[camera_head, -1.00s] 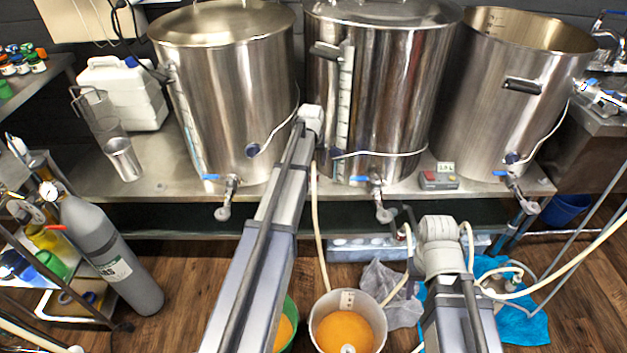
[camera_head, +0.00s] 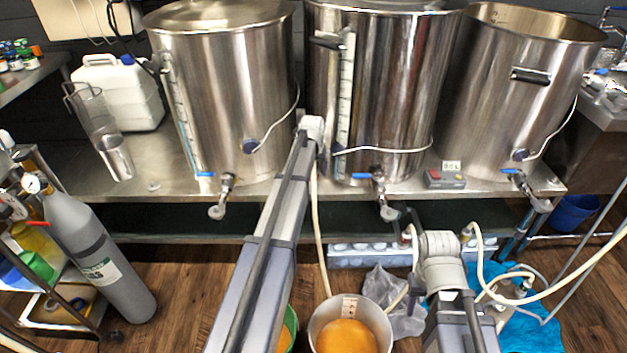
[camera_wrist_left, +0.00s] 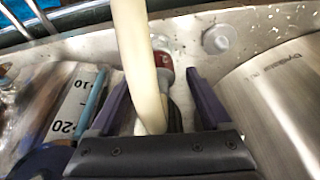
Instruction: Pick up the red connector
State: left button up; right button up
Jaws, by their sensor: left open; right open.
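In the left wrist view, the red connector (camera_wrist_left: 166,78) sits just beyond and between the two purple fingers of my left gripper (camera_wrist_left: 157,72). The fingers are apart, and I cannot tell whether either touches it. A cream hose (camera_wrist_left: 140,60) crosses in front and hides part of the connector. In the head view my left arm reaches up to the middle kettle, and its gripper is hidden behind the arm. My right gripper (camera_head: 412,222) is open, low in front of the bench, with its dark fingers pointing up and away.
Steel kettles (camera_head: 225,90) with blue-handled taps stand on a steel bench (camera_head: 150,188). A small red-and-grey box (camera_head: 446,178) sits near the bench front. A bucket of orange liquid (camera_head: 350,335), pale hoses and a grey gas cylinder (camera_head: 95,255) are below.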

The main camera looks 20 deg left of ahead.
aim_at(313, 175)
pick_arm(q)
jog(key=b+x, duration=0.2)
jog(key=x, duration=0.1)
jog(key=shift+w+f+b, duration=0.1)
jog(key=shift+f+b, duration=0.2)
jog(key=shift+f, duration=0.05)
jog(key=shift+r, duration=0.1)
grip_shut()
dwell(0.3)
